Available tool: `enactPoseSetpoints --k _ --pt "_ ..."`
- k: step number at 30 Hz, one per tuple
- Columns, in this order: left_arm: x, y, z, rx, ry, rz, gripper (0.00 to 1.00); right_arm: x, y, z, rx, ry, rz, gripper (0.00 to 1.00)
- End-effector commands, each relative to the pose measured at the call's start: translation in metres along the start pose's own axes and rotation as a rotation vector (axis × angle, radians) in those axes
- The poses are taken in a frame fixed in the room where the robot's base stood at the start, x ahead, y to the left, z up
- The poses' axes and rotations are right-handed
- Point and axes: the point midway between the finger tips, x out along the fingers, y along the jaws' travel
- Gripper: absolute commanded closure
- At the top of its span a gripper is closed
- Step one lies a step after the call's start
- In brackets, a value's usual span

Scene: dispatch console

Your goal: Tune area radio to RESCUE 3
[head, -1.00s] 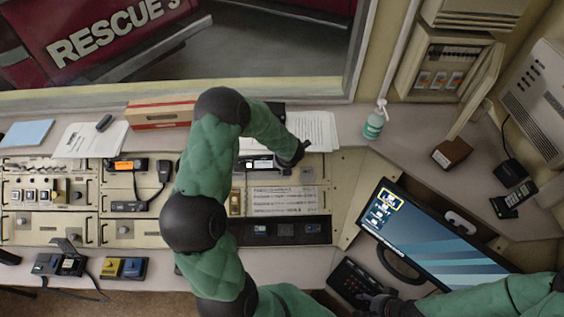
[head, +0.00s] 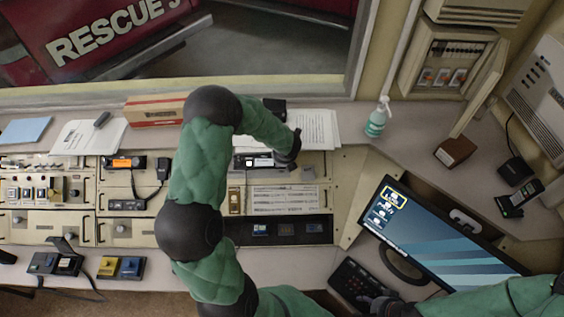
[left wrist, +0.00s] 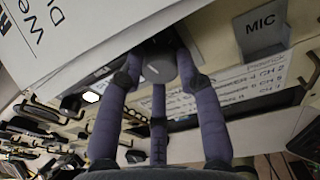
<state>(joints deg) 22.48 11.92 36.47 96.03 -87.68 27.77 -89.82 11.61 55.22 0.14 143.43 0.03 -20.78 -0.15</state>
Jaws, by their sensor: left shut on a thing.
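The area radio (head: 252,161) sits in the console under the window, partly hidden by my left arm, with a small lit white spot on its front. My left gripper (head: 292,150) reaches its right end from above. In the left wrist view the left gripper's fingers (left wrist: 158,80) are closed around a round grey knob (left wrist: 157,69). The pointer and any channel reading cannot be made out.
A tag reading MIC (left wrist: 263,35) is beside the knob. Paper sheets (head: 318,128) lie behind the radio. A monitor (head: 430,240) stands to the right, a sanitizer bottle (head: 376,120) at the back. A handset unit (head: 125,204) is on the left console.

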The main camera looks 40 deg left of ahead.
Motion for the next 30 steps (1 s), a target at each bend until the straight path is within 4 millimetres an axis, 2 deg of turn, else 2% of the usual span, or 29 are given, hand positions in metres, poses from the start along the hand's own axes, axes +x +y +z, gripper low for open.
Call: enactPoseSetpoints --k 6,15,30 --pt "0.0 0.0 0.004 -0.169 0.002 -0.026 0.98 0.012 0.004 0.0 0.0 0.0 0.0 0.42" --pt "-0.001 0.001 0.005 -0.324 0.012 -0.047 0.98 0.02 0.007 -0.001 0.0 0.0 0.0 0.42" --pt "-0.003 0.002 0.007 -0.379 0.013 -0.054 0.98 0.022 0.008 -0.001 0.0 0.0 0.0 0.42"
